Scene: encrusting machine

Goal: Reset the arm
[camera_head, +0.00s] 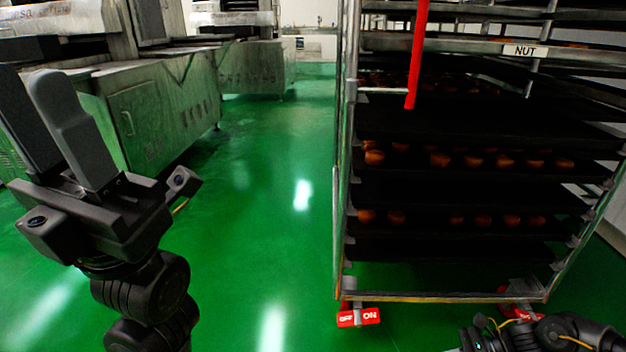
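My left gripper (50,125) is raised at the left of the head view, its fingers pointing up. It touches nothing that I can see. Part of my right arm (560,334) shows at the bottom right corner, low in front of the rack. Its gripper fingers are not visible.
A tall metal rack (341,230) with dark trays of round brown pieces stands on the right. It carries a NUT label (525,51), a red bar (417,55) and a red caster pedal (359,317). Metal machines (165,110) line the left. Green floor (270,190) between is clear.

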